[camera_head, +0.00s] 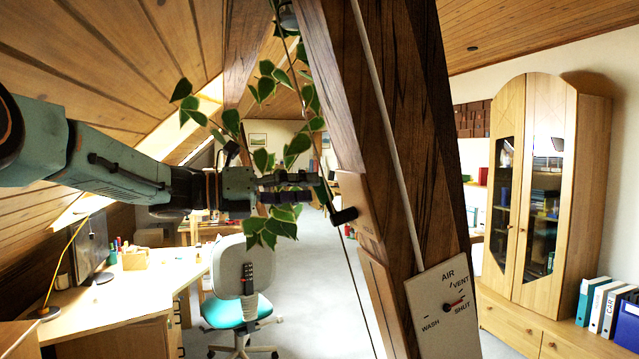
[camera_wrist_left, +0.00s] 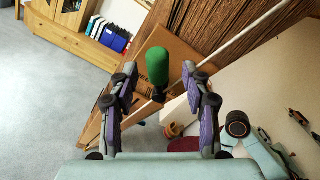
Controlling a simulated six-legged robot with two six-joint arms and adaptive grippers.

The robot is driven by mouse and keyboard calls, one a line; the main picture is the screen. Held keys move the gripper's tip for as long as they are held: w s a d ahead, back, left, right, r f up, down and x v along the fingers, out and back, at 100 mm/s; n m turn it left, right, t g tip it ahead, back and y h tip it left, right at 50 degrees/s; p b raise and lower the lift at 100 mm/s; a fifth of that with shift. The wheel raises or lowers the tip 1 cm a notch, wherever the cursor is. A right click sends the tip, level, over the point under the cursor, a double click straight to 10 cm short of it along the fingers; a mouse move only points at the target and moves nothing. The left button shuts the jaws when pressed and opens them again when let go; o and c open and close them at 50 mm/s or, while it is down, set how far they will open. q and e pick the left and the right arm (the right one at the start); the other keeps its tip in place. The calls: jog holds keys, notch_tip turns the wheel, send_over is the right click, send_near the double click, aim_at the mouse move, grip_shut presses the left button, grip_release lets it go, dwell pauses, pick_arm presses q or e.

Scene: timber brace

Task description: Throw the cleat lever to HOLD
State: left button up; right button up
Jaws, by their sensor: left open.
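The cleat lever has a green grip (camera_wrist_left: 157,66) on a dark stem. Lettering on the plate is too small to read surely. My left gripper (camera_head: 314,187) reaches in from the left at the lever. In the left wrist view my left gripper (camera_wrist_left: 162,88) is open, its fingers on either side of the grip with gaps. My right gripper is not in view.
An AIR dial plate (camera_head: 443,308) with VENT, SHUT and WASH is lower on the brace. A pale cord (camera_head: 385,120) runs along the brace. A leafy vine (camera_head: 265,160) hangs around my left gripper. A desk (camera_head: 130,285) and chair (camera_head: 240,285) stand below left.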

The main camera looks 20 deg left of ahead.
aim_at(315, 188)
pick_arm(q)
jog(key=x, duration=0.3)
jog(key=shift+w+d+p, duration=0.15)
jog(key=shift+w+p, duration=0.05)
jog(key=shift+p, duration=0.15)
jog(key=shift+w+d+f, duration=0.15)
jog(key=shift+w, duration=0.15)
jog(key=shift+s, duration=0.4)
jog(key=shift+c, duration=1.4)
jog(key=shift+w, duration=0.25)
jog(key=c, duration=0.4)
grip_shut()
